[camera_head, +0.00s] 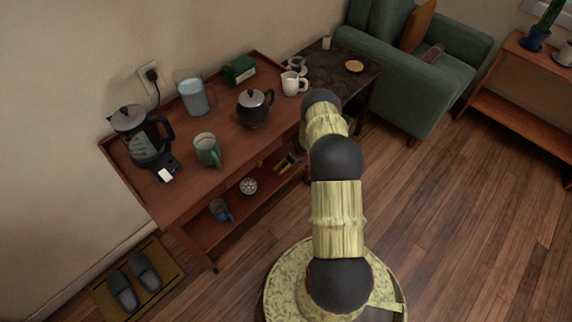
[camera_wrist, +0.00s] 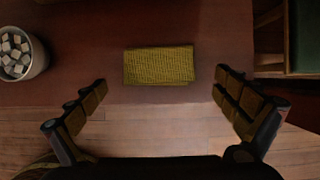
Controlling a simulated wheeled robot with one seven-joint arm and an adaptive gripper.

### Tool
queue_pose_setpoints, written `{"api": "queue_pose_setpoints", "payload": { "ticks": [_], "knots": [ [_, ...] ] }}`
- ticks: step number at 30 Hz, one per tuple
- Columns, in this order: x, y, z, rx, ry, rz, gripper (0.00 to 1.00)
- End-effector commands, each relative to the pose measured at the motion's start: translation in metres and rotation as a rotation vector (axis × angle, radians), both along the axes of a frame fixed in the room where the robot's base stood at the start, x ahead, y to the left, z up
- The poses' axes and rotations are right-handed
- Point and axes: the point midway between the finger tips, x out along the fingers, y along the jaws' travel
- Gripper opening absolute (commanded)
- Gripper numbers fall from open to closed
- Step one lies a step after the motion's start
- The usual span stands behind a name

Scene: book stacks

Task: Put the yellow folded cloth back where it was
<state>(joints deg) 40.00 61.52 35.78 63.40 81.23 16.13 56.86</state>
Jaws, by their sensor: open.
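The yellow folded cloth (camera_wrist: 160,66) lies flat on a reddish-brown wooden surface, near its front edge, in the wrist view. My gripper (camera_wrist: 160,88) is open and empty, with one finger to the left of the cloth and one to the right, both apart from it. In the head view my arm comes down in front of the wooden console table (camera_head: 225,142), and its end is by the lower shelf (camera_head: 225,232). I cannot make out the cloth clearly in that view.
A bowl of white cubes (camera_wrist: 20,58) stands left of the cloth; a bowl (camera_head: 248,186) and a blue mug (camera_head: 220,210) are on the lower shelf. A coffee maker (camera_head: 143,140), green mug (camera_head: 207,150) and dark teapot (camera_head: 254,107) stand on top. Floor at right is clear.

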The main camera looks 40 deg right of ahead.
Motion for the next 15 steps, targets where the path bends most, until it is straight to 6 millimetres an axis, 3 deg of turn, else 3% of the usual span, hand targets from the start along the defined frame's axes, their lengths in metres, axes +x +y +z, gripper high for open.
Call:
{"api": "queue_pose_setpoints", "payload": {
  "ticks": [1,6,15],
  "knots": [
    [-0.003,0.000,0.011,0.001,0.000,-0.002,1.00],
    [-0.011,-0.001,0.030,0.000,0.000,-0.001,1.00],
    [-0.015,0.000,0.034,0.001,0.001,-0.001,1.00]
  ]
}}
